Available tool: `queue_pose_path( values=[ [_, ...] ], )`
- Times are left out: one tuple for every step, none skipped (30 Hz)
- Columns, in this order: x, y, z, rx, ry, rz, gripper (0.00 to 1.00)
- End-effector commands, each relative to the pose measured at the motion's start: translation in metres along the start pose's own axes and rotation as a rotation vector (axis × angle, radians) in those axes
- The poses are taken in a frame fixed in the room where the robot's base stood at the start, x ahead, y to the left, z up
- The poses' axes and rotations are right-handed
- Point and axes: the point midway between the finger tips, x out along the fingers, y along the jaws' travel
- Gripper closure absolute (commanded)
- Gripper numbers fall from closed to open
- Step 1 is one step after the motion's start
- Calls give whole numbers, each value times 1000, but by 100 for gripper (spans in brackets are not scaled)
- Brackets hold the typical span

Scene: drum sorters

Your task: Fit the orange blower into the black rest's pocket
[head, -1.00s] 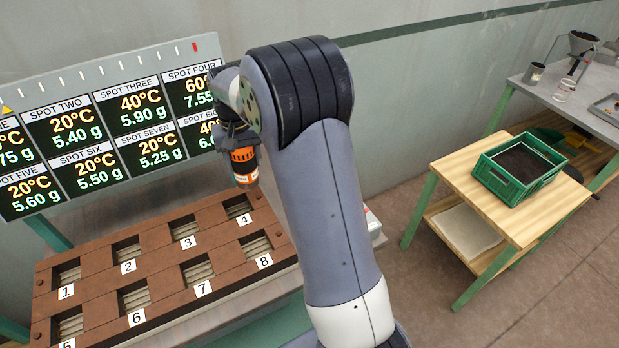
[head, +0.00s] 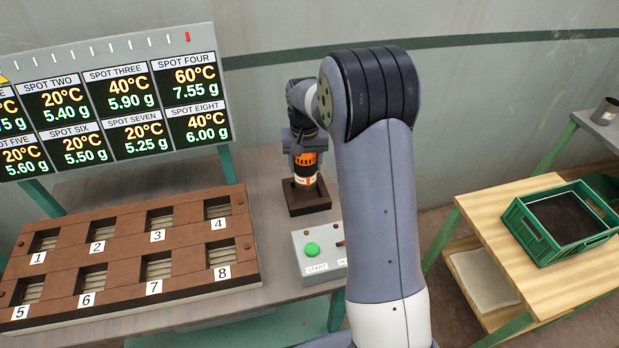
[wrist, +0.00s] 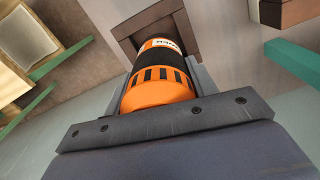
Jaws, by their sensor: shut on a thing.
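The orange blower (head: 308,162), with a black band and a white label, is upright in my gripper (head: 304,150) in the head view. My gripper is shut on it. The dark brown-black rest (head: 308,202) with a square pocket stands on the bench directly below. In the head view the blower's lower end shows at the pocket's opening; I cannot tell whether it is inside or just above. In the wrist view the blower (wrist: 158,80) points away toward the rest (wrist: 148,28), its far end over the pocket. The gripper's jaws (wrist: 160,85) flank it.
A control box (head: 322,254) with a green START button stands just in front of the rest. A brown board (head: 130,250) with numbered slots lies to the left, under a display panel (head: 110,105). A wooden table (head: 505,235) with a green crate (head: 545,250) is at the right.

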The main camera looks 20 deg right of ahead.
Motion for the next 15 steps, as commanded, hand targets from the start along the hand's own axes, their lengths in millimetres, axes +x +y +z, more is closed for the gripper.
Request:
queue_pose_path(
  values=[
    [4,0,0,0,1,0,97],
    [7,0,-1,0,1,0,97],
    [9,0,-1,0,2,0,97],
    [11,0,-1,0,2,0,97],
    [13,0,0,0,1,0,97],
    [16,0,0,0,1,0,97],
    [18,0,0,0,1,0,97],
    [22,0,0,0,1,0,97],
    [27,0,0,0,0,0,97],
    [31,0,0,0,-1,0,97],
    [36,0,0,0,0,0,97],
    [41,0,0,1,0,0,97],
    [44,0,0,1,0,0,97],
    [47,0,0,1,1,0,97],
    [49,0,-1,1,2,0,97]
  ],
)
